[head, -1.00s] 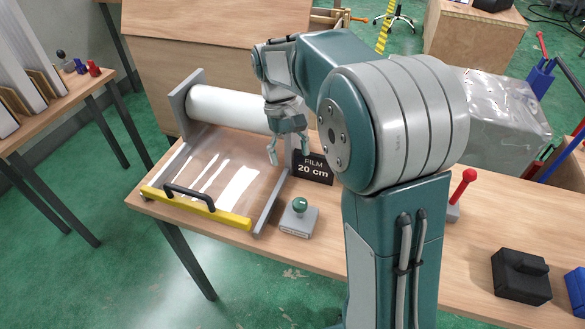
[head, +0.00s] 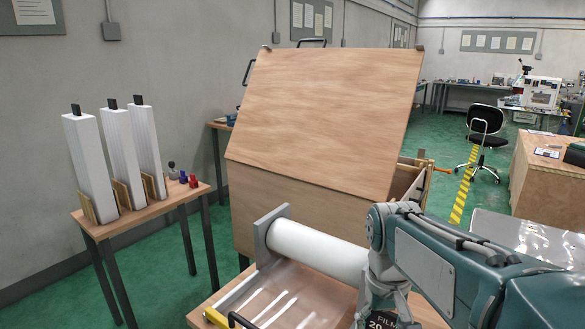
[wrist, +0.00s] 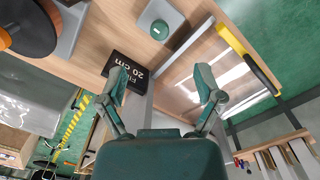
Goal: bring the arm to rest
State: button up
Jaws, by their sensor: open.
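My gripper (wrist: 162,88) is open and empty in the wrist view, its two green fingertips spread apart. It hangs above the bench near the film dispenser. In the head view my arm comes in from the lower right, and my gripper is partly cut off by the bottom edge. The film roll (head: 318,250) is white and lies across the dispenser just left of my gripper. The black film sign (wrist: 127,72) reads 20 cm and shows close to the left fingertip in the wrist view. I cannot tell how high my gripper is above the bench.
A large wooden crate (head: 315,120) with a tilted lid stands behind the roll. A side table (head: 140,222) at left bears several white columns. A yellow bar with a black handle (wrist: 248,60) crosses the dispenser's front. A green-topped stamp (wrist: 160,28) stands on the bench.

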jog(key=s+m+t, duration=0.1)
jog(key=s+t, duration=0.5)
jog(key=s, duration=0.5)
jog(key=shift+s+d, duration=0.15)
jog(key=shift+s, duration=0.05)
